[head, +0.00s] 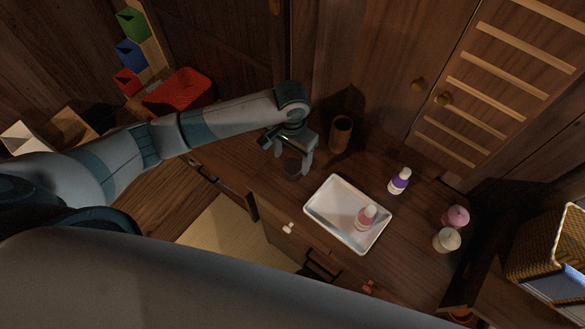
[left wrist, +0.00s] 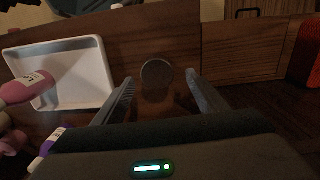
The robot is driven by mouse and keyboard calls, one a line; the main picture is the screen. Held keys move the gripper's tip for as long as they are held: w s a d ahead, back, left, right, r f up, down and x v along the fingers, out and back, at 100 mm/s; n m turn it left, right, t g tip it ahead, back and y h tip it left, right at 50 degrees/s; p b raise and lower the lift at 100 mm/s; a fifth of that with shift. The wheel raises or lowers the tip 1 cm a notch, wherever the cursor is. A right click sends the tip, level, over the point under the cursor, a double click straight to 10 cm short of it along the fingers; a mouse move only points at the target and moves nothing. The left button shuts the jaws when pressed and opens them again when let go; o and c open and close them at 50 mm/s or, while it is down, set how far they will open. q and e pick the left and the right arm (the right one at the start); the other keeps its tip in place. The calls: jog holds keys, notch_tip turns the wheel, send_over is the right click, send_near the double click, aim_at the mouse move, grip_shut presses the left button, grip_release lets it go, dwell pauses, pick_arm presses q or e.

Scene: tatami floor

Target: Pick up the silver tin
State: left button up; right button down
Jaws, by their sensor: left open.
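The silver tin looks like a small dark grey round thing (left wrist: 156,74) in the left wrist view, standing on the wooden cabinet top. It shows between the two fingertips of my left gripper (left wrist: 160,88), with a gap on each side. In the head view my left gripper (head: 291,163) points down over the cabinet top, left of the white tray. Its fingers are apart and the tin (head: 293,169) shows dim and partly hidden between them. My right gripper is in neither view.
A white tray (head: 322,222) holds a pink bottle (head: 366,217). A purple bottle (head: 399,181) stands right of it. A brown cup (head: 341,134) stands close behind my left gripper. Pink (head: 456,216) and cream (head: 447,240) items stand far right. A red basket (head: 180,91) is at the back left.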

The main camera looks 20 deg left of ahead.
aim_at(292, 166)
pick_arm(q)
jog(key=shift+s+d+f+p, duration=0.1)
jog(key=shift+f+p, duration=0.25)
jog(key=shift+f, duration=0.85)
jog(key=shift+s+d+f+p, duration=0.1)
jog(key=shift+f+p, duration=0.25)
jog(key=shift+f, duration=0.8)
jog(key=c, duration=1.2)
